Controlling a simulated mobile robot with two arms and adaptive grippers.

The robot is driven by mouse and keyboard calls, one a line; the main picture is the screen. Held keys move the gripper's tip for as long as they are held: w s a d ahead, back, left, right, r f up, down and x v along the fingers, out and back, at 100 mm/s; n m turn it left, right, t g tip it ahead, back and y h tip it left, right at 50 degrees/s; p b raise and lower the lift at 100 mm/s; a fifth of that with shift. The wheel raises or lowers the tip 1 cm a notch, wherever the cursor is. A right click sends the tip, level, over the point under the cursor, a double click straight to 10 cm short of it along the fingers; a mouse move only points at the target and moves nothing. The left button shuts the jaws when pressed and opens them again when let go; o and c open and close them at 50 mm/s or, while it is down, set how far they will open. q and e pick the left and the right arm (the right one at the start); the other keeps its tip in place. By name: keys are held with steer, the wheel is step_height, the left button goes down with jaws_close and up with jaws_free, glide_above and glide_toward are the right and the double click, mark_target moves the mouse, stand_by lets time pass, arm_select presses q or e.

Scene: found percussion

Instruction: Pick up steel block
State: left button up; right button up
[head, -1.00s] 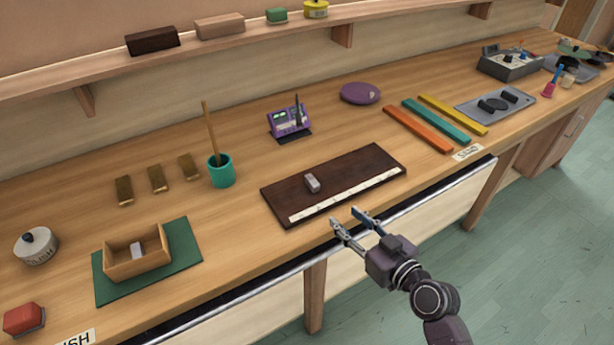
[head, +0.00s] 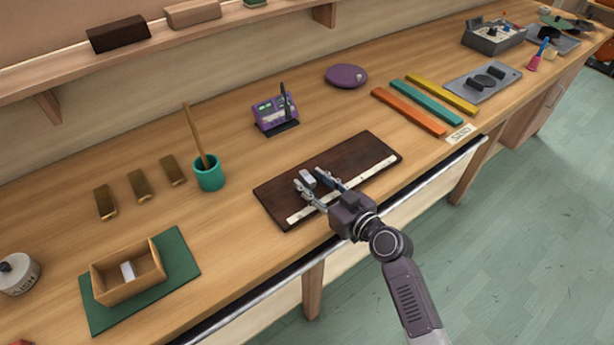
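A small grey steel block (head: 307,177) lies on the dark brown board (head: 277,200) at the middle of the workbench. My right gripper (head: 312,181) is over the board with its fingers spread, pointing away from the bench's front edge. The block shows between the fingertips, or just beyond them; I cannot tell whether either finger touches it. Another small light grey block (head: 127,271) sits in an open wooden box (head: 112,293) at the left. My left gripper is not in view.
The box stands on a green mat (head: 185,273). A teal cup (head: 209,179) with a stick stands left of the board. A purple device (head: 272,115) is behind it. Orange (head: 408,112), teal and yellow bars lie to the right. Bare wood surrounds the board.

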steer(key=shift+x, duration=1.1)
steer(key=shift+w+f, duration=0.1)
jaws_close()
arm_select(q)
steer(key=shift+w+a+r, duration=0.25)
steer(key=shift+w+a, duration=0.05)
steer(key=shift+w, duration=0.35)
